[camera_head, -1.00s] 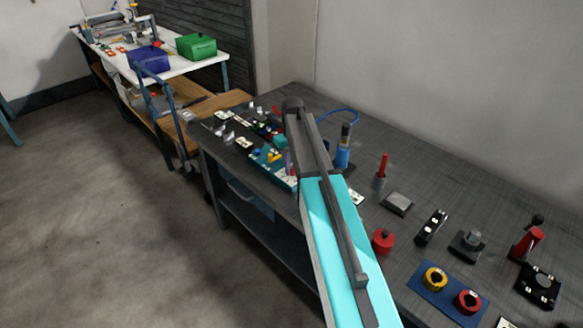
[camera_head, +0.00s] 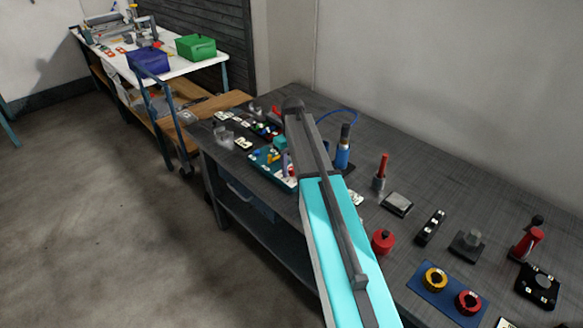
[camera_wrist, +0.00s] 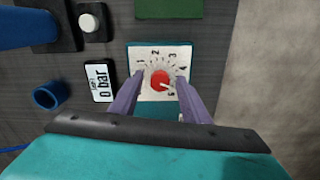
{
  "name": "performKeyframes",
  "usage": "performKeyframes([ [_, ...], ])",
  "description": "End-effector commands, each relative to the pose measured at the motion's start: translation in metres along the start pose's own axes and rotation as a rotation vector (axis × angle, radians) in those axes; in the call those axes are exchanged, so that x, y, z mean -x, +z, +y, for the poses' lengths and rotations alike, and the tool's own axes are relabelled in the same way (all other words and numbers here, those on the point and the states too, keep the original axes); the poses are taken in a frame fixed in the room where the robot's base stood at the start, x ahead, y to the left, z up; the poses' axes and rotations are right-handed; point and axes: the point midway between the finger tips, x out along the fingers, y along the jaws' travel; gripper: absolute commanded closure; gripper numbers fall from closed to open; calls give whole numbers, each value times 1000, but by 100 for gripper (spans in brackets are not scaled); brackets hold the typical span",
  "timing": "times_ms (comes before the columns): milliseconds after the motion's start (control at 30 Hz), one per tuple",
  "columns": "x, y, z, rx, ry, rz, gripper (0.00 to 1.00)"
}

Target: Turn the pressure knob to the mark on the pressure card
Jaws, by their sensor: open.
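The red pressure knob (camera_wrist: 159,79) sits at the centre of a white numbered dial plate (camera_wrist: 150,54) in the wrist view. A pale pointer mark on the knob faces the lower right, towards a number partly hidden near the right finger. The pressure card (camera_wrist: 101,82) lies left of the dial; its sideways text seems to read "0 bar", with smaller text I cannot make out. My gripper (camera_wrist: 160,78) is open, its two purple fingers on either side of the knob. I cannot tell whether they touch it. My arm hides most of this spot in the head view.
A blue cup-like ring (camera_wrist: 50,96) and a white-capped black block (camera_wrist: 91,22) stand left of the dial. A green block (camera_wrist: 168,8) is above it. In the head view, a blue bottle (camera_head: 342,155) and a red canister (camera_head: 383,241) stand on the dark bench right of my arm.

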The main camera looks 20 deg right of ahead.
Motion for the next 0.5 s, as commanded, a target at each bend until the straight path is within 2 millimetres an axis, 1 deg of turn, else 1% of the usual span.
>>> performKeyframes([
  [267,6,0,0,0,0,0,57],
  [367,12,0,0,0,0,0,57],
  [500,26,0,0,0,1,1,57],
])
